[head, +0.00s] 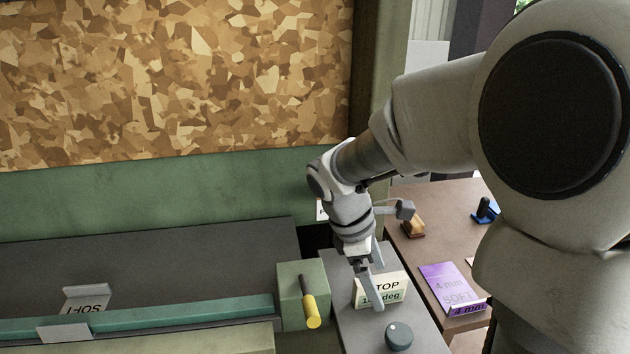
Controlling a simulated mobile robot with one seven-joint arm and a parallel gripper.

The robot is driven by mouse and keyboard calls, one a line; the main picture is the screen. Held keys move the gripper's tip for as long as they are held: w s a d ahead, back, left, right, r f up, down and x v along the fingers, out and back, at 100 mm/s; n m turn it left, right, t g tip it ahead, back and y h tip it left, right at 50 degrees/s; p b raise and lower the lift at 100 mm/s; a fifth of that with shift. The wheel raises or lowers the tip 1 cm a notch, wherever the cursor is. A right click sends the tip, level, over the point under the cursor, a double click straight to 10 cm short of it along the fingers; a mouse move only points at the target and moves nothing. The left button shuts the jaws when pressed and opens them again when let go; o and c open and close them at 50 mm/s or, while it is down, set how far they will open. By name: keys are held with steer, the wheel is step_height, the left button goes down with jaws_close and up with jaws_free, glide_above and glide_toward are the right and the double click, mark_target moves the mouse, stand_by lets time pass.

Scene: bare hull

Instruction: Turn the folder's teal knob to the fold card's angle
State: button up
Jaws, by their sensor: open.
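The round dark teal-grey knob (399,337) sits on the grey panel at the bottom of the head view. A pale line marks its top. The fold card (396,284) stands just behind it and reads "TOP" above a green "deg" line, with the number partly covered. My gripper (375,300) hangs in front of the card, to the left of and above the knob in the picture. It is open and appears empty. One finger covers the card's left part. The folder's grey bed (200,262) with its teal bar (170,312) lies to the left.
A yellow-handled lever (311,311) sticks out from a green block (291,281) left of the panel. A small upside-down card (88,300) stands at the bar. The brown table (435,215) on the right holds a purple "4 mm SOFT" pack (448,283), a wooden block and a blue tool.

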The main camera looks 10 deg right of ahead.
steer(key=n, duration=0.1)
steer(key=b, duration=0.2)
glide_toward(399, 333)
steer(key=x, duration=0.8)
steer(key=shift+d+f, duration=0.1)
steer(key=shift+f, duration=0.3)
steer(key=shift+c, duration=0.3)
steer(key=c, duration=1.3)
steer(key=shift+o, duration=0.2)
